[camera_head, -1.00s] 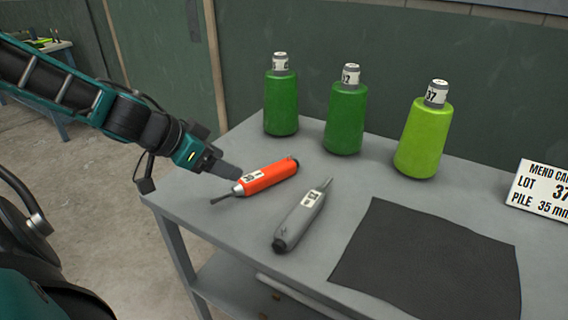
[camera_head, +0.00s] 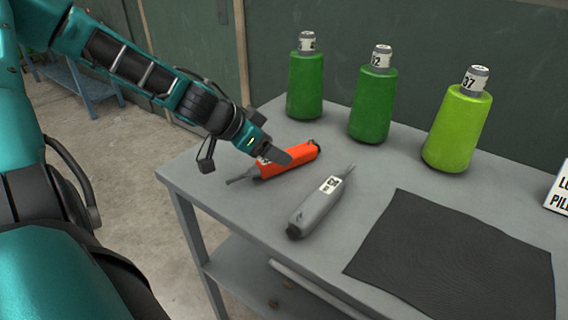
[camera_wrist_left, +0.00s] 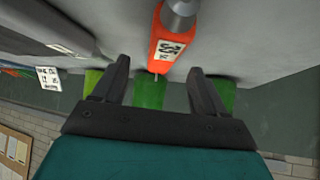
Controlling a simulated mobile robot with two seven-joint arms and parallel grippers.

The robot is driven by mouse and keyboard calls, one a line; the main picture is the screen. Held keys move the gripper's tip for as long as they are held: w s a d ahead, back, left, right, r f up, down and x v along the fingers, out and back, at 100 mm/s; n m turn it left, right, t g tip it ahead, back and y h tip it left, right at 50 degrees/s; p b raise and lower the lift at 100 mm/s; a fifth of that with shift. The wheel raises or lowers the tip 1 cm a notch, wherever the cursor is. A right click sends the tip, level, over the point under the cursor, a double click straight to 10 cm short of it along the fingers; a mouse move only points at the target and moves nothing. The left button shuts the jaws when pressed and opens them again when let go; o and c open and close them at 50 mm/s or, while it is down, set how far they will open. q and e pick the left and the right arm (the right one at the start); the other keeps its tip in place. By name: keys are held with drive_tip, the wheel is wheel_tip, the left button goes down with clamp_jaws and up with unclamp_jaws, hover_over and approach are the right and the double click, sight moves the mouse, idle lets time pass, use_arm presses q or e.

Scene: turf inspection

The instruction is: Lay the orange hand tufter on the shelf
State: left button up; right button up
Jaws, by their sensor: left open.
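The orange hand tufter (camera_head: 290,162), with a white label and a dark metal tip, lies on the grey table top. My left gripper (camera_head: 285,160) is at the tufter and covers part of it in the head view. In the left wrist view its two fingers (camera_wrist_left: 162,88) are apart, and the orange tufter (camera_wrist_left: 167,48) shows between and beyond them; I cannot tell whether they touch it. A lower shelf (camera_head: 235,262) shows under the table top, partly hidden. My right gripper is not in view.
A grey tufter (camera_head: 320,207) lies close beside the orange one. A dark mat (camera_head: 455,255) covers the front right. Two dark green cones (camera_head: 373,105) and a lime cone (camera_head: 457,132) stand behind. A sign (camera_head: 562,190) is at the right edge.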

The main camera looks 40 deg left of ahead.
use_arm(q)
drive_tip(key=shift+f, duration=0.15)
drive_tip(key=shift+w+f+b, duration=0.25)
drive_tip(key=shift+f+b, duration=0.05)
drive_tip(key=b+x, duration=0.1)
drive_tip(key=x, duration=0.2)
drive_tip(key=shift+a+f+b, duration=0.1)
drive_tip(key=shift+a+b, duration=0.05)
drive_tip(key=shift+b, duration=0.15)
drive_tip(key=shift+w+f+b, duration=0.3)
drive_tip(key=shift+w+f, duration=0.05)
drive_tip(key=shift+w, duration=0.1)
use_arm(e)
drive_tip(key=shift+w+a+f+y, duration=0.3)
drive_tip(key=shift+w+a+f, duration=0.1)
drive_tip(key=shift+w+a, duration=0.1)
use_arm(q)
clamp_jaws()
